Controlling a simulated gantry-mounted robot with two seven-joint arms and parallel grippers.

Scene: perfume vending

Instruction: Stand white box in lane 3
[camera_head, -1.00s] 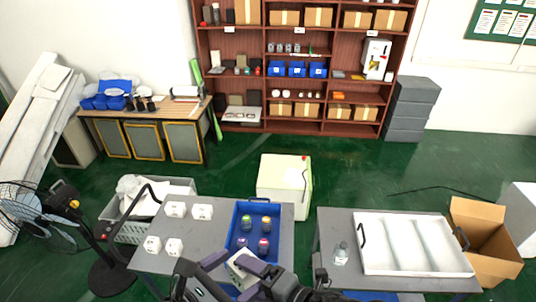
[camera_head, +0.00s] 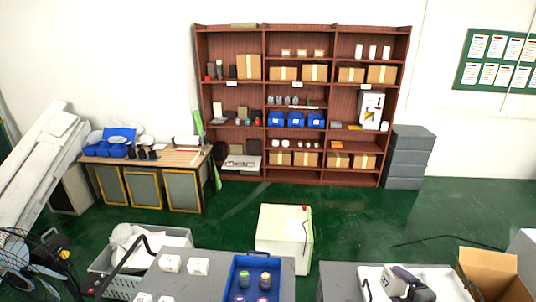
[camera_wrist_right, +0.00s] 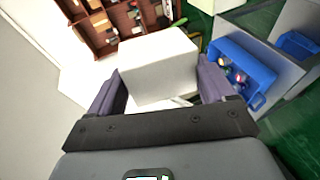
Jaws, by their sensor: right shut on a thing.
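A white box (camera_head: 392,282) is held in my right gripper (camera_head: 408,286), whose purple fingers are shut on it. In the right wrist view the box (camera_wrist_right: 160,66) fills the space between the two fingers. In the head view the gripper and box are over the white laned tray (camera_head: 447,284) on the right table. The lower part of this tray is cut off by the picture edge, and the gripper hides its middle. I cannot tell the box's height above the tray or which lane is below. My left gripper is not in view.
A blue crate (camera_head: 232,268) with several bottles stands on the left grey table (camera_head: 212,289). Several white boxes (camera_head: 198,266) stand left of it. An open cardboard box (camera_head: 489,268) is right of the tray. A white cabinet (camera_head: 283,238) stands behind, between the tables.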

